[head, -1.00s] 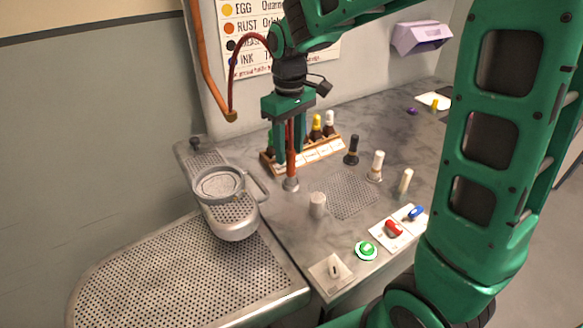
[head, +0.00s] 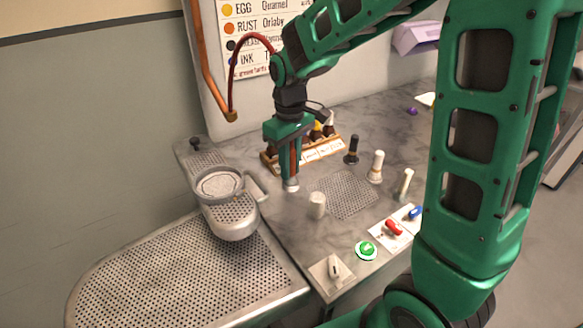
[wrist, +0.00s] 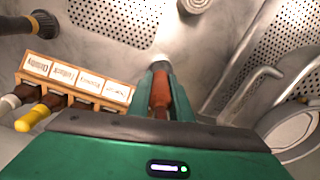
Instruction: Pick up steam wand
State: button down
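The steam wand has a red-brown handle (head: 292,160) and a grey metal nozzle (head: 291,184). It stands upright on the grey worktop, left of the perforated square. A dark red hose (head: 240,52) arches from the wall pipe towards my arm. My gripper (head: 289,173) points down over the wand, its two green fingers on either side of the handle. In the wrist view the fingers are close against the brown handle (wrist: 160,92), one on each side, and appear shut on it. The palm hides the top of the wand.
A wooden rack (head: 318,152) of bottles stands close behind my gripper. A black-topped bottle (head: 352,150) and pale-topped ones stand right. A metal cylinder (head: 317,205) is in front. A round metal press (head: 219,186) is left; buttons (head: 366,250) line the front edge.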

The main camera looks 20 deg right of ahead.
jog(key=shift+r, duration=0.1)
notch_tip(320, 180, up, 18)
dwell(0.8)
jog(key=shift+d, duration=0.1)
